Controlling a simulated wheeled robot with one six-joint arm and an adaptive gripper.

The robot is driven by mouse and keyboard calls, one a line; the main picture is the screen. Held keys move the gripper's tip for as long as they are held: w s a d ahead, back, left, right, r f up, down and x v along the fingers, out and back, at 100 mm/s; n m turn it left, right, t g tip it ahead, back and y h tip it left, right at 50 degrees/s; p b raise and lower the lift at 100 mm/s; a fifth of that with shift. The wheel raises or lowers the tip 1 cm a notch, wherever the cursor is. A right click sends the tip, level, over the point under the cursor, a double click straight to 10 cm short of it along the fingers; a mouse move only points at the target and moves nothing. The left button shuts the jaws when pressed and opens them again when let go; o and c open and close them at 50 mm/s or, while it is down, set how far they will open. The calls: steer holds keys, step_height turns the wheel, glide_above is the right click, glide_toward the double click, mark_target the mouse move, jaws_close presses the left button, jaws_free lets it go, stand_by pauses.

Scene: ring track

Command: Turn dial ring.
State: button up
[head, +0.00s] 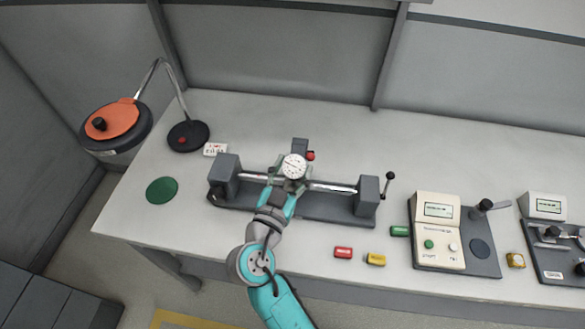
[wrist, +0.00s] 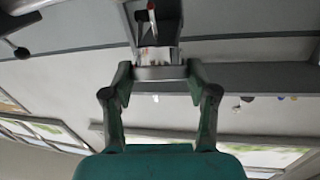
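The dial gauge (head: 294,166) has a round white face and sits on the steel rail of a dark bench stand (head: 325,207). My gripper (head: 288,184) reaches it from the front, with its fingers on either side of the dial. In the wrist view my gripper (wrist: 160,73) has one finger pad against each side of the silver dial ring (wrist: 160,72). The pads appear to touch it, with no clear gap. The dial's face is not visible in the wrist view.
A red knob (head: 311,155) is close behind the dial. A crank handle (head: 389,185) stands at the stand's right end. Red (head: 343,253), yellow (head: 376,259) and green (head: 399,231) blocks lie in front. A cream instrument (head: 437,230) stands right; an orange-topped lamp (head: 112,121) hangs left.

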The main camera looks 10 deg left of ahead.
steer(key=c, duration=0.3)
steer(key=shift+d+n+y, duration=0.15)
steer(key=shift+n+y, duration=0.45)
steer(key=shift+n, duration=0.2)
steer(key=shift+c, duration=0.2)
steer(key=shift+n+t+y, duration=0.3)
steer(key=o, duration=1.2)
steer(key=shift+c, duration=0.2)
steer(key=s+a, duration=0.1)
steer(key=s, duration=1.1)
steer(key=shift+a, duration=0.2)
